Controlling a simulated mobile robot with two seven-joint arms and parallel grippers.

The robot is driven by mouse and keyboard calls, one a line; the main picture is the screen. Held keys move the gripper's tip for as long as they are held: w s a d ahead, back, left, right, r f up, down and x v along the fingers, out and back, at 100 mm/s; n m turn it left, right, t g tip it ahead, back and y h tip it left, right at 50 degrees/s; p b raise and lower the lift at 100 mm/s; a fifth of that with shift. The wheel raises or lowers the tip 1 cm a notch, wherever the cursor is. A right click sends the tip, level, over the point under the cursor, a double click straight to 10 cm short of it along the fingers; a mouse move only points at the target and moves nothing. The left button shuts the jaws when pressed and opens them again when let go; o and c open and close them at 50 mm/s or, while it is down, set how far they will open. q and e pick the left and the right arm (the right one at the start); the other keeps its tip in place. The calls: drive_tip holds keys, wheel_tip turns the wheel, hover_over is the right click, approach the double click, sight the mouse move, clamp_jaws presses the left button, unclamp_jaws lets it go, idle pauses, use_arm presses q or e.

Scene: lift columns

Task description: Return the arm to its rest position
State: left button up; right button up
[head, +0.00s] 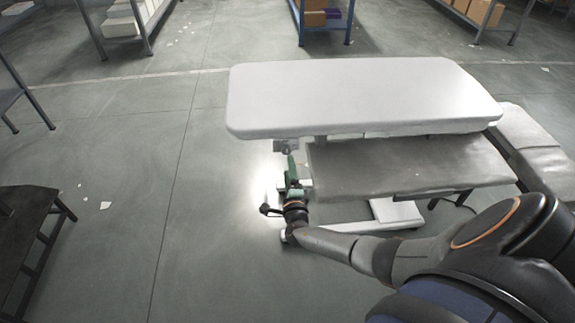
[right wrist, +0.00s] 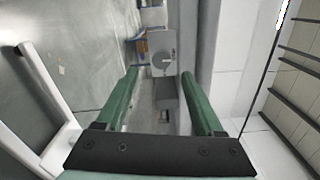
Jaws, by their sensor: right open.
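My right arm reaches in from the right in the head view, stretched out low beside a white-topped table (head: 360,92). My right gripper (head: 291,165) is at the near left end of that table, just below its top edge. In the right wrist view its two green fingers (right wrist: 163,98) stand wide apart with nothing between them. A grey box-like fitting with a round knob (right wrist: 164,60) shows beyond the fingertips; I cannot tell whether anything touches. My left gripper is not in view.
A grey padded bench (head: 410,168) lies beside the white table, close to my right arm, with a white base frame (head: 395,212) below. A dark table (head: 25,225) stands at the left. Shelves (head: 325,20) stand at the back. The floor at the left is mostly clear.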

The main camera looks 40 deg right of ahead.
idle(0.7)
drive_tip(key=s+a+f+m+g+y+p, duration=0.1)
drive_tip(key=s+a+f+m+g+y, duration=0.2)
drive_tip(key=s+a+f+m, duration=0.45)
drive_tip(key=s+a+f+m+g+y+p, duration=0.25)
drive_tip(key=s+a+m, duration=0.25)
drive_tip(key=s+m, duration=0.7)
drive_tip(key=s+a+r+m+y, duration=0.3)
drive_tip(key=a+r+m, duration=0.1)
drive_tip(key=m, duration=0.7)
drive_tip(key=s+a+r+m+y+p, duration=0.1)
drive_tip(key=s+a+r+m+y, duration=0.2)
drive_tip(key=a+m, duration=0.3)
drive_tip(key=r+m, duration=0.1)
drive_tip(key=m, duration=0.4)
drive_tip(key=shift+s+r+g, duration=0.2)
drive_tip(key=shift+g, duration=0.15)
drive_tip(key=shift+s+r+m+y, duration=0.1)
drive_tip(key=shift+r+m+y, duration=0.3)
drive_tip(key=shift+m, duration=0.65)
